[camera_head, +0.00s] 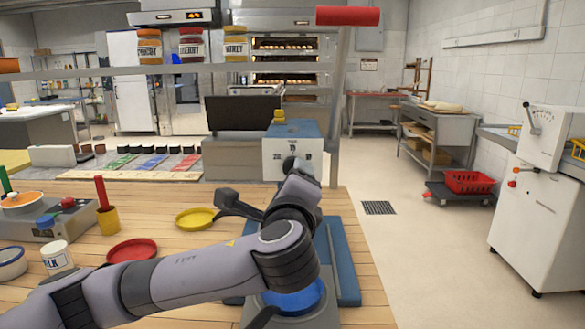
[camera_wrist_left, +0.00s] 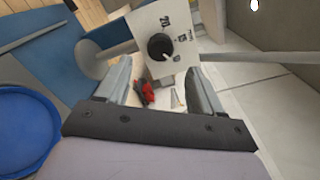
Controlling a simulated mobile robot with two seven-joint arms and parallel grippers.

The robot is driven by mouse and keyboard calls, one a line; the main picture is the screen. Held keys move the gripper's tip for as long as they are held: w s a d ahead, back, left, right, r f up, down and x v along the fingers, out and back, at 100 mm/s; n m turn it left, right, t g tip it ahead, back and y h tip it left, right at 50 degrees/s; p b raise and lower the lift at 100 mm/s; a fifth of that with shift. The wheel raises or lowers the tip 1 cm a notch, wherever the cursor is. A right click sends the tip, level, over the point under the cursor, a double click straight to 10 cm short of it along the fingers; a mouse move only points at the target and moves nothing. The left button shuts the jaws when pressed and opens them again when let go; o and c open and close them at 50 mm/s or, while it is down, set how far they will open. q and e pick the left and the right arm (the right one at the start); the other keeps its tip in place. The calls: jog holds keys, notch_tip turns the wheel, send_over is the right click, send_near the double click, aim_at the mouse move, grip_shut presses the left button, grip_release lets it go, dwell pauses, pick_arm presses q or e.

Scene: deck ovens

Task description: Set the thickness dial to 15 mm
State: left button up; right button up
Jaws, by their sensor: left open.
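A blue-topped machine (camera_head: 300,130) with a white numbered face (camera_head: 279,150) stands at the far edge of the wooden bench. In the left wrist view the white plate (camera_wrist_left: 142,30) carries a round black dial knob (camera_wrist_left: 160,46) with small numbers around it. One number looks like 20; the others are too small to read surely, and the dial's setting cannot be told. My left gripper (camera_wrist_left: 160,82) is open, its two fingers apart below the knob in that view, with nothing held. In the head view my wrist covers the lower face and hides the knob. My right gripper is not in view.
On the bench (camera_head: 345,200) are a yellow dish (camera_head: 196,218), a red dish (camera_head: 132,250) and a yellow cup with a red stick (camera_head: 107,220). A shelf with several jars (camera_head: 190,45) spans above. Open floor (camera_head: 425,260) lies to the right.

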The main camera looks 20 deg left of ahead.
pick_arm(q)
jog(key=x, duration=0.6)
jog(key=shift+p, duration=0.45)
jog(key=shift+w, duration=0.1)
jog(key=c, duration=1.1)
